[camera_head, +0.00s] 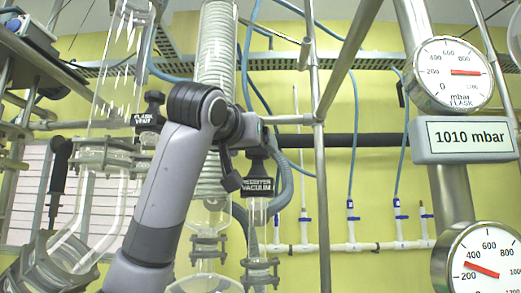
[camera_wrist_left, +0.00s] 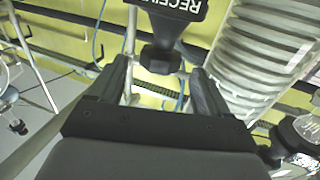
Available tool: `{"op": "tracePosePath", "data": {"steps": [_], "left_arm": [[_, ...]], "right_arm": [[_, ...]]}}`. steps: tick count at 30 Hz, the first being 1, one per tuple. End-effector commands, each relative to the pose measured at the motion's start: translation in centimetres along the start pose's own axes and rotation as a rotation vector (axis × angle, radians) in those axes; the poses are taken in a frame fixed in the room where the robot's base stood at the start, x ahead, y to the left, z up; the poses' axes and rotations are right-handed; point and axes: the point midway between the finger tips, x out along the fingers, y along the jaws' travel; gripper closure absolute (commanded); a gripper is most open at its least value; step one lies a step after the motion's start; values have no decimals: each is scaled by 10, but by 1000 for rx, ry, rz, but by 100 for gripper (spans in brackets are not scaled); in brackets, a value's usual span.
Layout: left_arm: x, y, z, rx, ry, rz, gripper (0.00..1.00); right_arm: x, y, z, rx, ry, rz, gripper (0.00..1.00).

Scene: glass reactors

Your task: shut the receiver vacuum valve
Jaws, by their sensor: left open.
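The receiver vacuum valve has a black label block (camera_head: 257,186) on a glass tube, right of the coiled condenser. In the left wrist view its label (camera_wrist_left: 180,8) is at the top, cut off by the edge. A black knob (camera_wrist_left: 160,57) sits beside that label. My left gripper (camera_head: 242,165) is at the valve in the head view, partly hidden by my own wrist. In the wrist view the left gripper (camera_wrist_left: 160,75) is open, with the knob centred between its fingertips. I cannot tell whether a finger touches it. My right gripper is not in view.
The coiled glass condenser (camera_head: 213,60) stands close behind my arm. The flask vent valve (camera_head: 149,118) is to the left. A metal upright (camera_head: 321,150) stands right of the valve. Two pressure gauges (camera_head: 452,75) (camera_head: 487,262) and a 1010 mbar display (camera_head: 465,139) are at the right.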

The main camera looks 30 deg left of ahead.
Motion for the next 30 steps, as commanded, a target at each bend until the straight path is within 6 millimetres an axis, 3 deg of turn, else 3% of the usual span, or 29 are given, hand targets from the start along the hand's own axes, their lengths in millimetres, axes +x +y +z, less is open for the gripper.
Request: {"op": "tracePosePath", "data": {"steps": [3,9,19,20,24,30], "left_arm": [[21,0,-3,1,-5,-1,22],[43,0,-2,1,-2,0,22],[48,0,0,0,0,1,22],[48,0,0,0,0,1,28],[48,0,0,0,0,1,74],[48,0,0,-1,-2,28,73]], "right_arm": [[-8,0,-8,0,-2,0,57],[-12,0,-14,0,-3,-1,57],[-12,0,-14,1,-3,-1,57],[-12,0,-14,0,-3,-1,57],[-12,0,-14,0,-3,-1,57],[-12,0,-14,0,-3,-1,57]]}}
